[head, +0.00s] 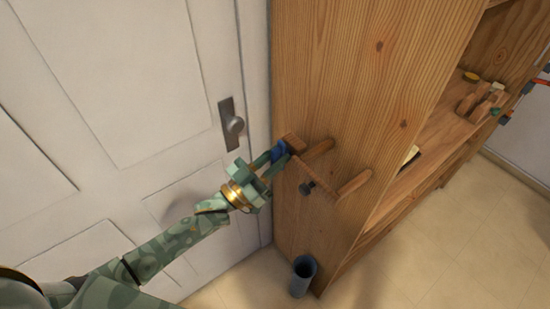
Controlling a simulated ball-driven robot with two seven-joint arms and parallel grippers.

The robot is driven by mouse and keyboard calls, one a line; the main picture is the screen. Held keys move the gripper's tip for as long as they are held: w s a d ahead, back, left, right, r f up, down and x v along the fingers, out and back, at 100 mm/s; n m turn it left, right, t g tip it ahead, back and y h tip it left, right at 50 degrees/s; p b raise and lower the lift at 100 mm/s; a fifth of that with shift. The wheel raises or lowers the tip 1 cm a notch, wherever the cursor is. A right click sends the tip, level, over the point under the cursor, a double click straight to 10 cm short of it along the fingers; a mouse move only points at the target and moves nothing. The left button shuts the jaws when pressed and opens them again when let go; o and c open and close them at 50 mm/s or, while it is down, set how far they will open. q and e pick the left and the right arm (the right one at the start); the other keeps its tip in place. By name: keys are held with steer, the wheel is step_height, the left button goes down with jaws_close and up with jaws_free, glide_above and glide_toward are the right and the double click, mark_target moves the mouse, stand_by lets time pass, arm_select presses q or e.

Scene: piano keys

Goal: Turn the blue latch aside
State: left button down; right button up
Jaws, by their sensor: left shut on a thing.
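The blue latch (279,150) sits at the left end of a small wooden rack on the side panel of a tall wooden cabinet. My left gripper (275,158) reaches in from the left and is shut on the blue latch, with its fingers covering part of it. The exact angle of the latch is hard to tell at this size. My right gripper is not in view.
A grey cylinder bin (303,276) is on the floor below. Cabinet shelves (440,150) open to the right.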

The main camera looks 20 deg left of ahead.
arm_select(q)
steer(key=shift+f, duration=0.15)
steer(key=c, duration=1.5)
jaws_free()
steer(key=shift+o, duration=0.2)
